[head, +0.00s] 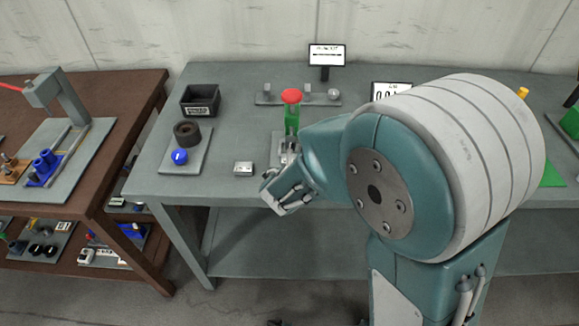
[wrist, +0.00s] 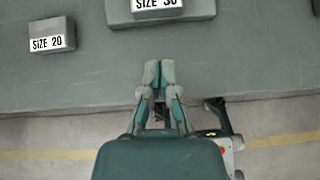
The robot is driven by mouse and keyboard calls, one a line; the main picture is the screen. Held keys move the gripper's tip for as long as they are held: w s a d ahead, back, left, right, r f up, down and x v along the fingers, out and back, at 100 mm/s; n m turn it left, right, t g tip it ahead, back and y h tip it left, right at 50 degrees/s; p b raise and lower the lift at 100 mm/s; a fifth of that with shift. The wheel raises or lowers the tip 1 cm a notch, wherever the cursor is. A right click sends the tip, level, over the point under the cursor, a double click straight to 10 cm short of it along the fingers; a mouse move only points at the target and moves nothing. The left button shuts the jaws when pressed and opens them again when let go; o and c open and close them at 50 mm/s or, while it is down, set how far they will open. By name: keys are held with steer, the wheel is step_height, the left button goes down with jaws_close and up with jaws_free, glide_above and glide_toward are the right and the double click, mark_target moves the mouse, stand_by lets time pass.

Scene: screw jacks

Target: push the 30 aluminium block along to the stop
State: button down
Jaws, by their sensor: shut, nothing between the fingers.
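The 30 aluminium block (wrist: 157,10) shows at the top of the wrist view, labelled SIZE 30 and cut off by the picture's edge. It sits on a grey plate (wrist: 202,11). In the head view my arm hides part of that place, at the foot of a green screw jack (head: 291,120) with a red top. My gripper (wrist: 155,72) is shut and empty, its fingertips pointing towards the plate and apart from the block, near the table's front edge. It also shows in the head view (head: 270,180). I cannot make out the stop.
A SIZE 20 block (wrist: 52,35) lies left of my gripper; it also shows in the head view (head: 243,168). A black bin (head: 200,99), a plate with a blue knob (head: 179,156) and a small display (head: 327,54) stand on the table. A brown bench (head: 100,135) is at left.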

steer(key=w, duration=0.3)
steer(key=shift+w+f, duration=0.3)
steer(key=shift+w, duration=0.4)
steer(key=shift+w+d, duration=0.1)
steer(key=shift+w, duration=0.05)
steer(key=w, duration=0.5)
steer(key=shift+w+d, duration=0.15)
steer(key=shift+w, duration=0.1)
